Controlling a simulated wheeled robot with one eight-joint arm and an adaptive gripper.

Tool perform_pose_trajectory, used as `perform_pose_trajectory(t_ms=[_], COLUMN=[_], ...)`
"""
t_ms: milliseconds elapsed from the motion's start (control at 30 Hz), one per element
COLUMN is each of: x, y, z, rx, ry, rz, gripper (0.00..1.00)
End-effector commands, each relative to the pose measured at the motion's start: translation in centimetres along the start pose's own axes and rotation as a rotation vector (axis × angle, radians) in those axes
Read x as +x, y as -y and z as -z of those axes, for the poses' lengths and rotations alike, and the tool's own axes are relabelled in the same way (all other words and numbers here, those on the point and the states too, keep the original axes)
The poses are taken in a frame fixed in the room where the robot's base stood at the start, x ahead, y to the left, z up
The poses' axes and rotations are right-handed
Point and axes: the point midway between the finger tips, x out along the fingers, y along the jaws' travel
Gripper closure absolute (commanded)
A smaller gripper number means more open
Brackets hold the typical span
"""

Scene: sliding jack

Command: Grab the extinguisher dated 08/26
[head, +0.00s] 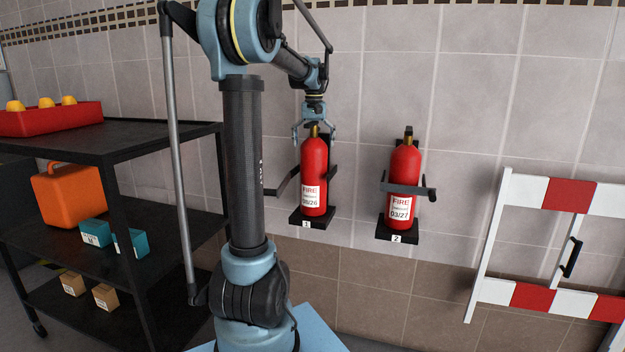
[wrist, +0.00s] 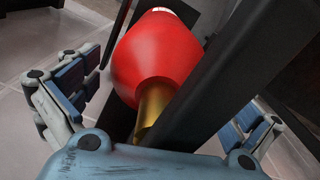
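The extinguisher dated 08/26 (head: 314,170) stands upright on the wall bracket numbered 1 (head: 308,222); it is red with a brass top. The bracket's black bar (head: 283,181) sticks out to the left and does not cross the front of the bottle. My gripper (head: 314,131) points down from above, with its fingers apart on either side of the brass neck. In the wrist view my gripper (wrist: 172,95) is wide open, and the red bottle (wrist: 160,55) with its brass neck lies between the fingers, apart from both. The black bracket post runs close beside the neck.
A second extinguisher (head: 404,165), dated 03/27, stands on bracket 2 (head: 397,236) with a bar across its front. A black shelf cart (head: 165,132) is at left, a red-and-white barrier (head: 490,240) at right. Wall between bracket 2 and the barrier is clear.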

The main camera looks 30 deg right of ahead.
Motion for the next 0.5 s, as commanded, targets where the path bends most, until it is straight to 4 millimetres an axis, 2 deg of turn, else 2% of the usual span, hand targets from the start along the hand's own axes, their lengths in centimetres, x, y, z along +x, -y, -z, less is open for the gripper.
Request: perform_pose_trajectory(t_ms=[33,67,333,500], x=[-0.01,-0.01,0.01,-0.09], y=[0.00,0.00,0.03,0.07], z=[0.01,0.01,0.00,-0.06], rx=[0.000,0.000,0.000,-0.001], ry=[0.000,0.000,0.000,0.000], rz=[0.000,0.000,0.001,0.001], gripper=[0.14,0.20,0.82,0.82])
